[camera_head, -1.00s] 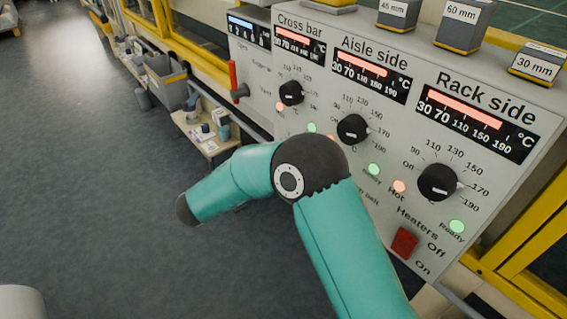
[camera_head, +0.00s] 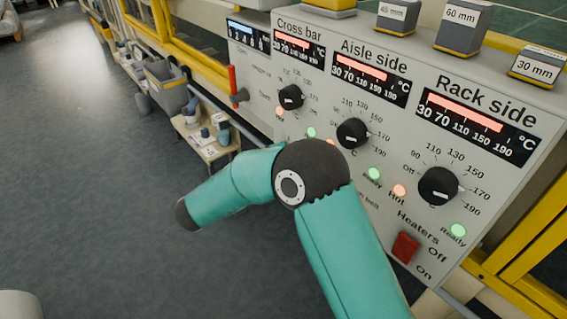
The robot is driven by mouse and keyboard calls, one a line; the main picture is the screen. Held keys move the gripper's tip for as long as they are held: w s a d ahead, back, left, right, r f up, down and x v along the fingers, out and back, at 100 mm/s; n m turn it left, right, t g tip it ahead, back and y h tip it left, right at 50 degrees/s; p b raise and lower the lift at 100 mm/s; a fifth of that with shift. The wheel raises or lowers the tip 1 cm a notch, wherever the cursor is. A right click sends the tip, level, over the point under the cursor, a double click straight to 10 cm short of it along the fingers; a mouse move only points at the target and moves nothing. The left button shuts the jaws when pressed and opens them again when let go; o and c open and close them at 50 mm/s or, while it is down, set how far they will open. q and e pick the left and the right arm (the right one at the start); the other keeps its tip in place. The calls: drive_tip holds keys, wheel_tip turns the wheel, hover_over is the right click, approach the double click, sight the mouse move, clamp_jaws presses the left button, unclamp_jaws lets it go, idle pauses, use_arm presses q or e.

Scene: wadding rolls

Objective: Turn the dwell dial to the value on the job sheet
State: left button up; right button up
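A grey control panel (camera_head: 400,125) fills the right side. Black dials sit under the Cross bar (camera_head: 290,96), Aisle side (camera_head: 352,132) and Rack side (camera_head: 438,186) displays. A smaller display (camera_head: 248,36) with a blue bar is at the panel's left end; its heading is cut off or unreadable. I cannot make out a dial labelled dwell, and no readable job sheet shows. One of my teal arms crosses in front of the panel's lower middle and hides part of it. Neither of my grippers is in view.
A red lever (camera_head: 233,82) sticks out at the panel's left edge. A red Heaters switch (camera_head: 405,247) is low on the panel. Blocks marked 60 mm (camera_head: 462,28) and 30 mm (camera_head: 537,66) stand on top. A small table (camera_head: 210,138) is beyond my arm; open floor lies left.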

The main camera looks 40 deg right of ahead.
sight(295, 122)
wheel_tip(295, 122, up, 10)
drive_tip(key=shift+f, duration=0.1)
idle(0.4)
